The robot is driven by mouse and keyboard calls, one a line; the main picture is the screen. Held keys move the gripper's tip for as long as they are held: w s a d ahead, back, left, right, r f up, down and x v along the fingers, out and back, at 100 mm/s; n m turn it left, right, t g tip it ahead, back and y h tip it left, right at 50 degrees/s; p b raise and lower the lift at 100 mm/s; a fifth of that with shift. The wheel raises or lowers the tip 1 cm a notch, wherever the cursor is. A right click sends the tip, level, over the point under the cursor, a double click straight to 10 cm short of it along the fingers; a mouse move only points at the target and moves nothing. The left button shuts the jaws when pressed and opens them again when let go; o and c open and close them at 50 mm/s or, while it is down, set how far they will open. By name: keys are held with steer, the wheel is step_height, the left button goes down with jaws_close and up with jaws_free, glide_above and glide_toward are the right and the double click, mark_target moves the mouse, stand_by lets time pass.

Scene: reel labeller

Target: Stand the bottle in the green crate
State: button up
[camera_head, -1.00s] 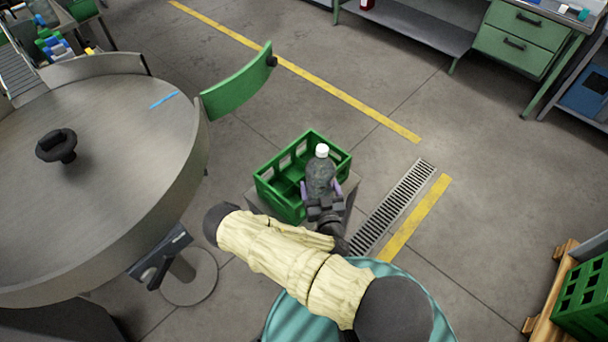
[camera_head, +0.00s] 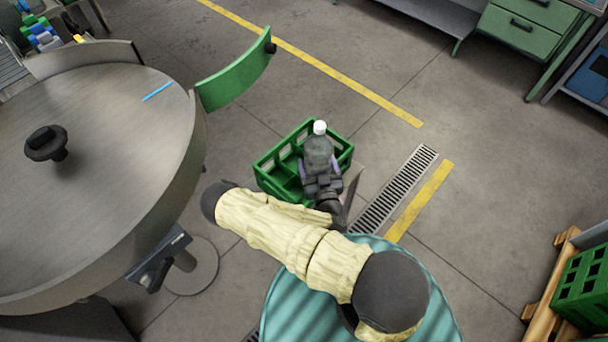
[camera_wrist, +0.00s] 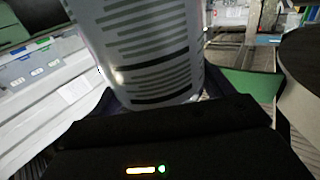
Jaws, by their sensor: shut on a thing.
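The bottle (camera_head: 319,150) is clear grey with a white cap and looks upright in the head view. My gripper (camera_head: 320,172) is shut on it, with purple-tinted fingers at its sides. In the wrist view the bottle (camera_wrist: 150,50) fills the upper middle, with dark print lines on its side. The green crate (camera_head: 268,180) has open-slotted walls and lies behind and to the left of the bottle in the head view. The bottle overlaps the crate's right part. I cannot tell whether its base, hidden by my gripper, is above or inside the crate.
A large round grey machine table (camera_head: 90,190) with a green curved guard (camera_head: 238,77) stands to the left of the crate. A floor drain (camera_head: 395,190) and yellow line (camera_head: 420,200) run to the right. Another green crate (camera_head: 585,280) sits on a pallet at lower right.

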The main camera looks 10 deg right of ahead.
steer(key=w+a+r+m+g+h+b, duration=0.1)
steer(key=w+a+m+h+b, duration=0.3)
steer(key=b, duration=2.7)
steer(key=shift+w+a+r+h+b, duration=0.5)
steer(key=shift+w+a+h, duration=0.6)
steer(key=shift+w+a, duration=1.6)
steer(key=shift+w+d+r, duration=0.1)
steer(key=shift+w+d, duration=0.5)
steer(key=shift+d, duration=0.05)
step_height(320, 180, down, 6)
steer(key=shift+b, duration=0.35)
steer(key=shift+f, duration=0.25)
